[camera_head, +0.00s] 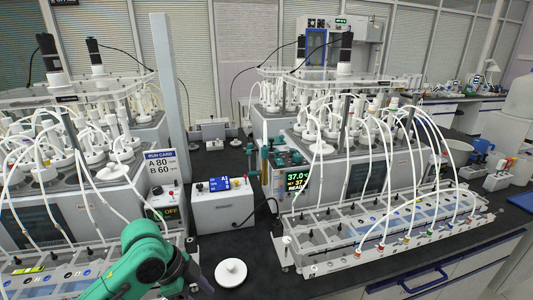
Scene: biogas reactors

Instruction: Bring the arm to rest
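One green and dark grey arm of mine rises from the bottom edge, left of the middle, and I take it for the left one. The part of my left gripper (202,282) that shows is dark, over the black bench top and just left of a round white lid-like disc (230,273) with a knob. They look close, but I cannot tell whether they touch. The fingers are mostly hidden or cut off, so their opening does not show. My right gripper is out of view.
Two reactor units with white tubing stand left and right; the right one has a display (297,181) reading 37.0. Between them are a white control box (224,204) and a run card (161,170). A clear tube rack (390,228) lines the right front. Some bare bench surrounds the disc.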

